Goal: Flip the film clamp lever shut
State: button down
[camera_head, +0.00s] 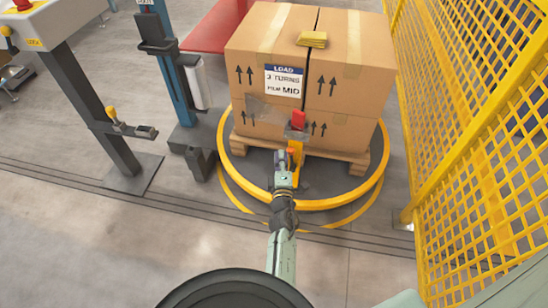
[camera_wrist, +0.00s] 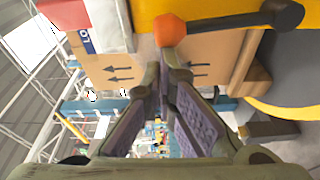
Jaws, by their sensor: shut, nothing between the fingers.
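What looks like the film clamp is a yellow post (camera_head: 297,149) at the front of the boxed pallet, with a red block (camera_head: 298,118) above it. In the wrist view its lever (camera_wrist: 236,22) is a dark arm with an orange knob (camera_wrist: 170,30), lying across the yellow body (camera_wrist: 200,7). The knob is toward the red block (camera_wrist: 65,13). My gripper (camera_head: 287,155) is at the post in the head view, hiding part of it. In the wrist view my gripper (camera_wrist: 163,68) is shut and empty, its tips just below the knob in the picture. Contact cannot be told.
Cartons (camera_head: 345,100) stand on a wooden pallet (camera_head: 357,162) inside a yellow ring (camera_head: 375,180). A yellow mesh fence (camera_head: 470,130) is at the right. Front floor is clear.

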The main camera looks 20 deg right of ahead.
jog(key=s+d+m+t+h, duration=0.1)
jog(key=s+d+m, duration=0.3)
jog(key=d+m, duration=0.2)
jog(key=shift+m+b, duration=0.4)
jog(key=shift+m, duration=0.6)
jog(key=shift+s+d, duration=0.1)
jog(key=shift+d, duration=0.05)
